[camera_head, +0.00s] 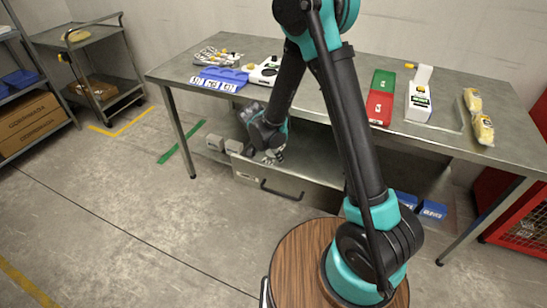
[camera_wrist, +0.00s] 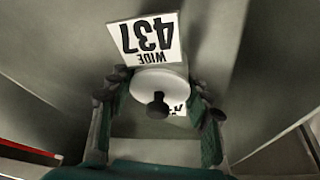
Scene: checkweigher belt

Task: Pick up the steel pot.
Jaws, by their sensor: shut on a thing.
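The steel pot (camera_wrist: 173,80) shows in the wrist view as a pale round shape with a dark knob on top, seen from above. My gripper (camera_wrist: 158,103) has one finger on each side of it and is shut on it. A white card marked "437 WIDE" (camera_wrist: 146,39) lies just beyond the pot. In the head view my gripper (camera_head: 268,156) is low under the table, at the drawer (camera_head: 285,190). The pot cannot be made out there, as my gripper covers that spot.
Grey walls rise close on both sides in the wrist view. Small grey boxes (camera_head: 215,142) stand left of the drawer.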

